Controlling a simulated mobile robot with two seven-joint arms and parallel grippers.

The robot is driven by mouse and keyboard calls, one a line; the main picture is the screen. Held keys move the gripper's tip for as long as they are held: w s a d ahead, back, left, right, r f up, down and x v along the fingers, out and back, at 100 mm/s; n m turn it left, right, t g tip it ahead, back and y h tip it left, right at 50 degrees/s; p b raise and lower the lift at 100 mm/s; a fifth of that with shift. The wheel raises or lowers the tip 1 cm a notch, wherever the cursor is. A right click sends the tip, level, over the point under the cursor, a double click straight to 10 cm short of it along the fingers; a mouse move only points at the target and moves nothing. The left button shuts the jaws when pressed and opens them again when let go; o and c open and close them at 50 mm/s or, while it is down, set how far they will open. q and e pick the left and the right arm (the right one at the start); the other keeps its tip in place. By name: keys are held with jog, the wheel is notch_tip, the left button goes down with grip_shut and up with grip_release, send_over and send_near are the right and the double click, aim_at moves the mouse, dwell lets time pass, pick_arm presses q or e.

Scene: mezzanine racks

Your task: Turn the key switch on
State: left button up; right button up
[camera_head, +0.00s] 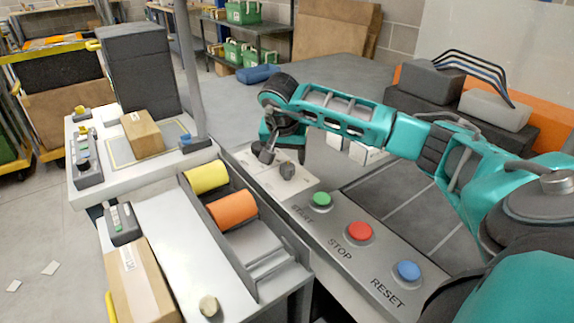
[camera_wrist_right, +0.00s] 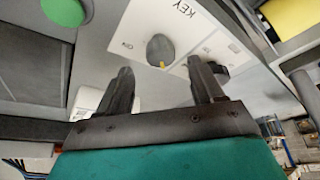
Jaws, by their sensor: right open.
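The key switch (camera_head: 287,170) is a grey knob on a white plate at the far end of the sloped control panel (camera_head: 372,262). My right gripper (camera_head: 264,153) is just beyond and left of the knob in the head view. Its open fingers (camera_wrist_right: 160,68) point toward the knob, which appears between and ahead of the tips, apparently untouched. My left gripper is not in view.
Green START (camera_head: 321,200), red STOP (camera_head: 331,231) and blue RESET (camera_head: 407,271) buttons line the panel nearer me. Left are yellow (camera_head: 207,177) and orange (camera_head: 231,209) rolls and a cardboard box (camera_head: 142,133) on the machine. My right arm spans above the panel's right side.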

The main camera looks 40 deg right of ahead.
aim_at(287, 166)
jog(key=shift+x, duration=2.35)
jog(key=c, duration=1)
jog(key=shift+c, duration=0.2)
